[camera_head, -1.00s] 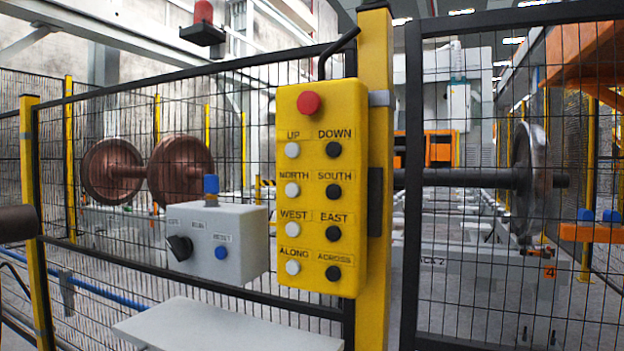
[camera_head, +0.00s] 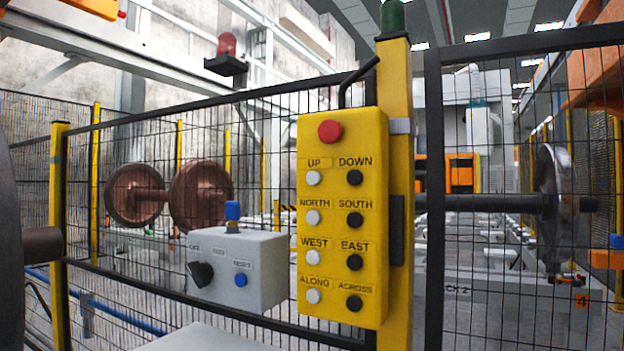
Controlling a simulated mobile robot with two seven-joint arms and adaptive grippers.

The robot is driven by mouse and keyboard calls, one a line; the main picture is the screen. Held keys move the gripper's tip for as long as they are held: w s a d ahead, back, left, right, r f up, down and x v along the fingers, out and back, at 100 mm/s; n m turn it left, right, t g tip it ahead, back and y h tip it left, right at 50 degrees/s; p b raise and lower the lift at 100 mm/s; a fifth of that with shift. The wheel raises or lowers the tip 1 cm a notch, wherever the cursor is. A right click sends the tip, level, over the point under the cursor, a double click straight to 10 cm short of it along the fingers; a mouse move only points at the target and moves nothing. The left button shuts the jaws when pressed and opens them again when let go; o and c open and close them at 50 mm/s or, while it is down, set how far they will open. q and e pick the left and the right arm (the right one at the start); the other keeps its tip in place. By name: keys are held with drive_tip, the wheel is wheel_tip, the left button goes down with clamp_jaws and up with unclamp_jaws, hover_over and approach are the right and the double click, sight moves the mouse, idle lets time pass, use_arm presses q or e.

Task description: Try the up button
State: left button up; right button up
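A yellow control pendant (camera_head: 342,218) hangs on a yellow fence post, facing me. The white up button (camera_head: 313,178) is at its upper left, under the label UP. The black down button (camera_head: 354,177) sits to its right, and a red mushroom button (camera_head: 330,131) is above them. More white and black buttons run below, labelled NORTH, SOUTH, WEST, EAST, ALONG and ACROSS. Nothing touches or covers the buttons. Neither of my grippers shows in the head view.
A grey box (camera_head: 238,268) with a black rotary switch and blue buttons stands left of the pendant. Black mesh fencing (camera_head: 130,240) runs on both sides. Behind it are a brown wheelset (camera_head: 150,196) and a grey wheelset (camera_head: 500,204). A pale shelf (camera_head: 215,340) lies below the box.

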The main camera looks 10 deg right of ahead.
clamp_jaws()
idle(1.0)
